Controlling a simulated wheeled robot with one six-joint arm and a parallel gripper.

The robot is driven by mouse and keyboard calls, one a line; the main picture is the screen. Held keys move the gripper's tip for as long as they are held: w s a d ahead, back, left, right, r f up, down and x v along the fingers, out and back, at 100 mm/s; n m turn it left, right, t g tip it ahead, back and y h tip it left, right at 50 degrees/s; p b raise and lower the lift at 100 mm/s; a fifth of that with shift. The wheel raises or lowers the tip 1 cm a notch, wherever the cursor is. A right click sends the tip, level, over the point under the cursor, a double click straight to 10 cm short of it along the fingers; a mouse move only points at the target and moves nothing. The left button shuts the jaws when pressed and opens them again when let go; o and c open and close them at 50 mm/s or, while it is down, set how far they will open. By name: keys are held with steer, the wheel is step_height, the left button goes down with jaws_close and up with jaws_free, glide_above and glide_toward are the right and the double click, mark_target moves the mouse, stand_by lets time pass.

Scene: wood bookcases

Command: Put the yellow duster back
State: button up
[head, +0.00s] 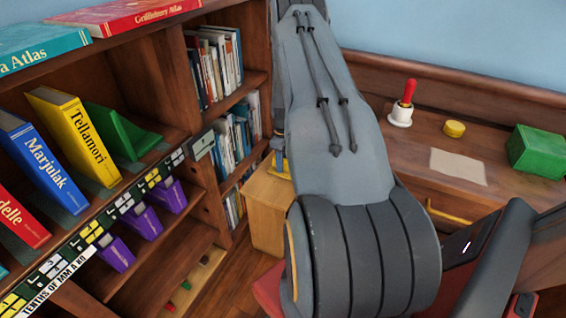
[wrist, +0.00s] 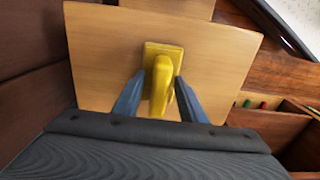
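The yellow duster (wrist: 164,50) is a flat block with a raised handle. In the wrist view it is at the top of a pale wooden box (wrist: 105,60). My gripper (wrist: 160,77) has one blue-grey finger on each side of the handle, very close to it. I cannot tell whether the fingers press on it or stand slightly apart. In the head view, my arm hides most of the gripper. A bit of yellow (head: 282,164) shows beside the arm, at the top of the wooden box (head: 266,205).
A bookcase with tilted books (head: 75,130) and purple bins (head: 145,222) fills the left. On the right, a wooden desk (head: 420,130) holds a bell with a red handle (head: 401,110), a yellow round tin (head: 454,129), a paper sheet (head: 458,166) and a green box (head: 538,152).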

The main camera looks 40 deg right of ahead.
steer(key=shift+r, duration=0.1)
step_height(320, 180, up, 12)
steer(key=s+a+r+m, duration=0.1)
steer(key=a+r, duration=0.7)
steer(key=s+a+r+m, duration=0.2)
steer(key=s+a+r, duration=0.45)
steer(key=a, duration=0.25)
steer(key=s+a+r+m, duration=0.2)
steer(key=s+a+r, duration=0.3)
steer(key=s+a, duration=0.3)
steer(key=s+a+r+m, duration=0.1)
steer(key=s+a, duration=0.6)
steer(key=s, duration=0.2)
steer(key=shift+a+m+b, duration=0.2)
steer(key=shift+m+b, duration=0.1)
steer(key=shift+m, duration=0.1)
steer(key=shift+r, duration=0.1)
